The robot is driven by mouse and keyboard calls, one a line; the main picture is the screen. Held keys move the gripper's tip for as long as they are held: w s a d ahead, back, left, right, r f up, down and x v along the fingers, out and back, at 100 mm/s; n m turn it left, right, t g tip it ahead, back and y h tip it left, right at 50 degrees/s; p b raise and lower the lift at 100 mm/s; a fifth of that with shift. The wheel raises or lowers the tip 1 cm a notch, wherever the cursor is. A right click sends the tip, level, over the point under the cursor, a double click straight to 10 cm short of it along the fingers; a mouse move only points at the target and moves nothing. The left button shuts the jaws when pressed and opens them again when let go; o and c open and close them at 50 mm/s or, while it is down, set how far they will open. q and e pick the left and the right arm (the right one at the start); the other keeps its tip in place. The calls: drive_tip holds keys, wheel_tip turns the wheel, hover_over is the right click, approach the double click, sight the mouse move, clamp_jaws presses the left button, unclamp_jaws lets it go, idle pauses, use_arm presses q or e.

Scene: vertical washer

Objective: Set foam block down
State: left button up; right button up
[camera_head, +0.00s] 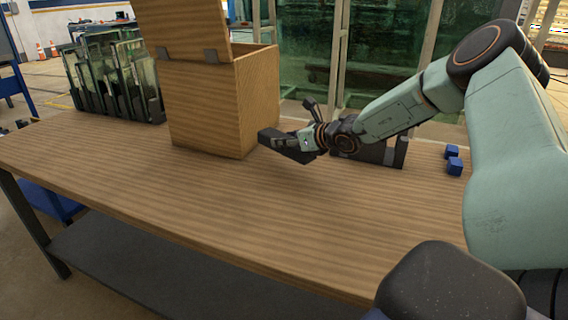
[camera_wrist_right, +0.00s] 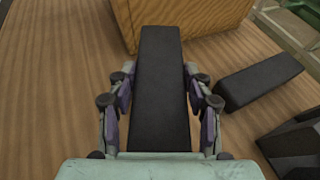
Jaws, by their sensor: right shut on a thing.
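The foam block is a long black bar (camera_head: 280,143), right of the wooden box in the head view. In the right wrist view the black bar (camera_wrist_right: 160,85) runs straight away between the fingers, its far end near the box's wooden side. My right gripper (camera_head: 302,143) is shut on it, with fingers along both of its long sides (camera_wrist_right: 162,100). The bar is low over the table; I cannot tell whether it touches the top. My left gripper is not in view.
The wooden box (camera_head: 210,110) stands with its lid raised. A second black block (camera_wrist_right: 258,80) lies to the right in the wrist view. Two blue cubes (camera_head: 453,152) sit at the right back. A rack of panels (camera_head: 110,80) stands left. The table's front (camera_head: 230,215) is clear.

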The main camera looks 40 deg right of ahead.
drive_tip(key=shift+a+f, duration=0.15)
drive_tip(key=shift+f, duration=0.6)
drive_tip(key=f+b, duration=0.1)
drive_tip(key=f, duration=0.3)
drive_tip(key=shift+d+f+b, duration=0.15)
drive_tip(key=shift+d+b, duration=0.05)
drive_tip(key=shift+b, duration=0.15)
drive_tip(key=shift+w, duration=0.1)
drive_tip(key=shift+d+f, duration=0.1)
drive_tip(key=shift+f, duration=0.05)
drive_tip(key=o, duration=0.7)
drive_tip(key=shift+o, duration=1.2)
